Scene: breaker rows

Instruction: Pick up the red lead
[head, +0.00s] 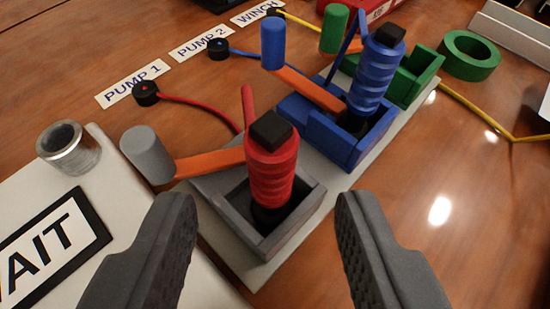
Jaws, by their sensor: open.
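The red lead (271,163) has a ribbed red plug body with a black square top. It stands upright in a grey open box (213,193), and its lower black part sits inside the box. A thin red cable (195,103) runs behind it towards a black round piece beside the PUMP 1 label (132,84). My gripper (263,215) is open and empty, with one finger low on each side of the red lead. Neither finger appears to touch it.
An orange lever with a grey knob (147,154) reaches to the grey box's left. A blue plug (376,75) stands in a blue box behind right, with another orange lever and blue knob (273,43). A white WAIT panel (112,160) bears a metal cup (68,149). Right foreground table is clear.

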